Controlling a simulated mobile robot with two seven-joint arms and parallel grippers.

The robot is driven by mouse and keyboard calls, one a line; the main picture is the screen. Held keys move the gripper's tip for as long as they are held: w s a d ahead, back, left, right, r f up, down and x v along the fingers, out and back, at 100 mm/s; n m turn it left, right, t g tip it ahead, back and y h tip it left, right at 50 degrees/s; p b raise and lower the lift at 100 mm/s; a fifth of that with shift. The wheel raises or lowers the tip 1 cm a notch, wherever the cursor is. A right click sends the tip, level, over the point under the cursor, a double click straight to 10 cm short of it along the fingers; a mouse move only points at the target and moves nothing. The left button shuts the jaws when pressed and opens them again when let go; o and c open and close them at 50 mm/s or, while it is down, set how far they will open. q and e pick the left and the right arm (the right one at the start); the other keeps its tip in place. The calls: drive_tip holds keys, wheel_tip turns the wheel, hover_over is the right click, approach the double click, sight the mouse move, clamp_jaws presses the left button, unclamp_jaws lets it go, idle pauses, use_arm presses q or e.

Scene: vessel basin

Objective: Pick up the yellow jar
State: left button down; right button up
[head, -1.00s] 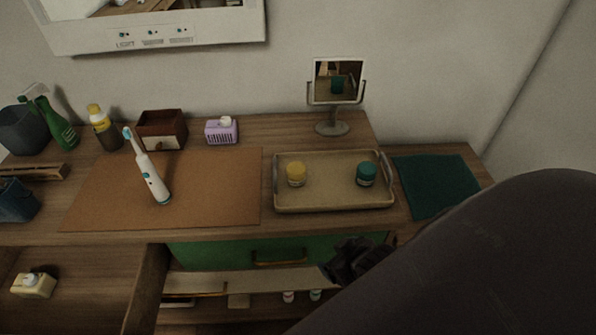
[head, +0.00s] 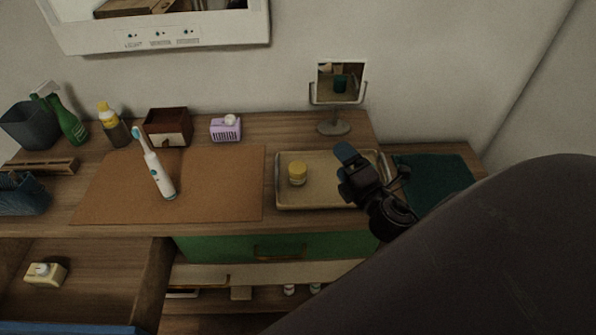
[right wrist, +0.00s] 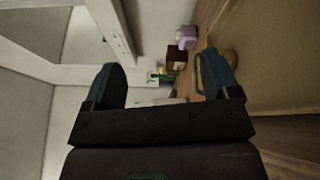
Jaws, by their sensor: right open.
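The yellow jar (head: 297,173) stands upright in the left part of the beige tray (head: 318,203). My right gripper (head: 350,168) is open and empty, over the tray's right part, to the right of the jar and apart from it. In the right wrist view, the jar (right wrist: 231,58) shows partly behind one finger of the open right gripper (right wrist: 160,82), not between the fingers. The teal jar on the tray is now hidden behind my right gripper in the head view. My left gripper is not in view.
A small mirror (head: 339,85) stands behind the tray, and a dark green cloth (head: 440,180) lies right of it. An electric toothbrush (head: 157,173) is on the brown mat (head: 220,190) at left. A purple box (head: 226,128) stands behind the mat. An open drawer (head: 105,265) juts out at front left.

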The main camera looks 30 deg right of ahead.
sight(306, 171)
drive_tip(key=f+n+g+y, duration=0.1)
drive_tip(key=n+y, duration=0.2)
drive_tip(key=n, duration=0.4)
drive_tip(key=w+f+n+g+y, duration=0.1)
drive_tip(key=n+g+y, duration=0.1)
drive_tip(key=n, duration=0.5)
drive_tip(key=w+f+n+g+y+p, duration=0.1)
drive_tip(key=n+g+y, duration=0.1)
drive_tip(key=n+y, duration=0.2)
drive_tip(key=shift+w+a+f+n, duration=0.1)
drive_tip(key=shift+a+f+n, duration=0.05)
drive_tip(key=shift+n, duration=0.75)
drive_tip(key=shift+w+a+f+n, duration=0.1)
drive_tip(key=shift+a+f+n, duration=0.05)
drive_tip(key=shift+n, duration=0.75)
drive_tip(key=shift+d+f+n+g, duration=0.2)
drive_tip(key=shift+f+n+g, duration=0.3)
drive_tip(key=shift+n, duration=0.1)
drive_tip(key=x, duration=1)
drive_tip(key=shift+w+f+p, duration=0.15)
drive_tip(key=shift+f+p, duration=0.2)
drive_tip(key=shift+p, duration=0.05)
drive_tip(key=c, duration=1)
drive_tip(key=shift+c, duration=0.2)
